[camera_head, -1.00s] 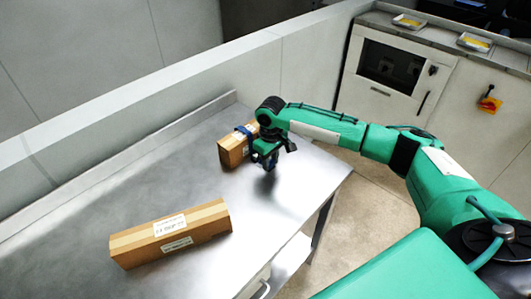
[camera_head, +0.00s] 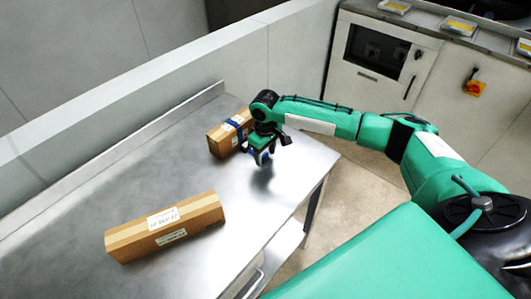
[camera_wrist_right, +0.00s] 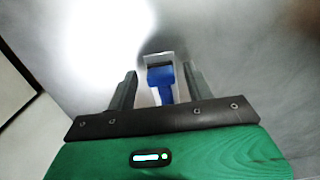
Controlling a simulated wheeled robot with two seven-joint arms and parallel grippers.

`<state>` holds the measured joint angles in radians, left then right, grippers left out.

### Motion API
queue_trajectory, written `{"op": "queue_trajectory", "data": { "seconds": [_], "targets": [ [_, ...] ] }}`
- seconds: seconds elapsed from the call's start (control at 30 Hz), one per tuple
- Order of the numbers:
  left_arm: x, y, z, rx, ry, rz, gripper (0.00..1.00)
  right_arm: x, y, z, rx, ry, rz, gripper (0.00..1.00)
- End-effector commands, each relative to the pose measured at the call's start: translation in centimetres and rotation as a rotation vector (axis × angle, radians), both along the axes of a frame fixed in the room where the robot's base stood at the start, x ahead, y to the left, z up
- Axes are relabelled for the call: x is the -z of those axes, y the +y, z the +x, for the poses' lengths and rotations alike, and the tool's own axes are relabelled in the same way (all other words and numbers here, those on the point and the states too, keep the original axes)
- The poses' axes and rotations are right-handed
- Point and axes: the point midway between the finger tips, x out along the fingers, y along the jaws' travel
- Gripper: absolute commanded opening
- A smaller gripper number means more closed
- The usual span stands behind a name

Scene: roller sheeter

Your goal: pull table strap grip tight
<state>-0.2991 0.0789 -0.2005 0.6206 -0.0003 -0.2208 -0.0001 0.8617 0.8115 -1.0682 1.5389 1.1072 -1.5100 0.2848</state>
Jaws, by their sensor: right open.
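A small cardboard box (camera_head: 221,141) stands near the back of the steel table (camera_head: 100,190), with a blue strap (camera_head: 238,130) around it. My right gripper (camera_head: 263,158) is just to the right of this box, pointing down. In the right wrist view the right gripper (camera_wrist_right: 158,88) is open, and the blue strap grip (camera_wrist_right: 161,82) shows between its two fingers, at a pale metal-looking end piece. I cannot tell whether the fingers touch it. My left gripper is not in view.
A longer cardboard box (camera_head: 165,227) with labels lies at the front of the table. A low wall (camera_head: 180,75) runs behind the table. The table between the boxes is clear.

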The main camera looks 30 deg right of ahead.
Motion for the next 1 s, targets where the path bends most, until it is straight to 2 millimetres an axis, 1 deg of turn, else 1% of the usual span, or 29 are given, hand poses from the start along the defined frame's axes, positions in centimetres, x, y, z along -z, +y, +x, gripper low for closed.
{"op": "queue_trajectory", "data": {
  "seconds": [0.07,0.17,0.5,0.6,0.7,0.8,1.0],
  "targets": [
    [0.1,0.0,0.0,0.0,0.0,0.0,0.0,-0.5,0.0,0.1,0.0,-0.002,0.001,0.53],
    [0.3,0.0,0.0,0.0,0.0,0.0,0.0,-1.9,0.0,0.1,0.0,-0.004,0.001,0.53],
    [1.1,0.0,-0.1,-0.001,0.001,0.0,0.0,-9.6,0.0,0.1,0.0,-0.004,0.0,0.53],
    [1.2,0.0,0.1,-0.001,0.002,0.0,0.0,-11.3,-0.1,0.0,0.0,-0.003,0.0,0.53],
    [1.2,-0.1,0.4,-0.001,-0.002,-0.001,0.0,-12.6,0.0,0.1,0.001,-0.003,0.001,0.53],
    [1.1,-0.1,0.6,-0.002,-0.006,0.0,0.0,-13.4,-0.1,0.0,0.0,0.0,0.0,0.53],
    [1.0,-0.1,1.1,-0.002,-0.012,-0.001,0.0,-13.7,0.0,0.0,0.0,0.0,0.0,0.53]
  ]
}}
